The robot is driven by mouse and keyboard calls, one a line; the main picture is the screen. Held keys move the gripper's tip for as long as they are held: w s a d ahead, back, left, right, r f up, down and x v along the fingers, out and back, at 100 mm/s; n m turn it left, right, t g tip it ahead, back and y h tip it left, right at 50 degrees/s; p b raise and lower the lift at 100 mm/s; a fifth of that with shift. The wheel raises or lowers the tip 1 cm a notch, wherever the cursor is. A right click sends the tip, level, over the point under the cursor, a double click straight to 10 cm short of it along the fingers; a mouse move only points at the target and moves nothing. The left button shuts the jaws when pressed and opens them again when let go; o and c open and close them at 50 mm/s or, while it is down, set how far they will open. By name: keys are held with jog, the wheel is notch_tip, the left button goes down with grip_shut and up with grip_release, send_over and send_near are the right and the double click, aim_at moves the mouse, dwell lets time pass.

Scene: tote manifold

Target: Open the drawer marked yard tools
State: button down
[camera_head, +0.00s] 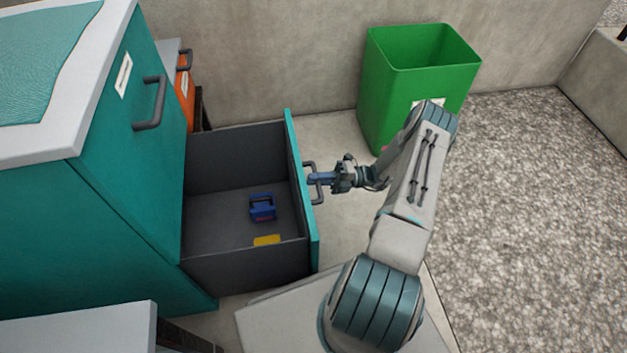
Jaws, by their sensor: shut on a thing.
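A teal cabinet (120,185) stands at the left. Its lower drawer (303,195) is pulled out to the right, and its dark inside shows. A blue object with a handle (263,208) and a flat yellow piece (267,240) lie on the drawer's floor. My gripper (315,179) is shut on the grey handle (311,168) on the outer face of this drawer. The drawer's front is seen almost edge-on, so no label on it can be read. The upper front has a white label (123,75), too small to read, and a grey handle (149,103); it is closed.
A green bin (415,85) stands open against the concrete wall (290,60), behind my arm. An orange unit (185,90) is behind the cabinet. A light grey surface (80,328) is at the lower left. Gravel ground (535,200) at the right is clear.

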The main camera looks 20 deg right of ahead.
jog(key=c, duration=1.5)
grip_release()
jog(key=shift+w, duration=0.1)
jog(key=shift+c, duration=0.2)
jog(key=p+v, duration=0.1)
jog(key=v, duration=1.2)
jog(key=shift+d, duration=0.35)
jog(key=shift+f, duration=0.15)
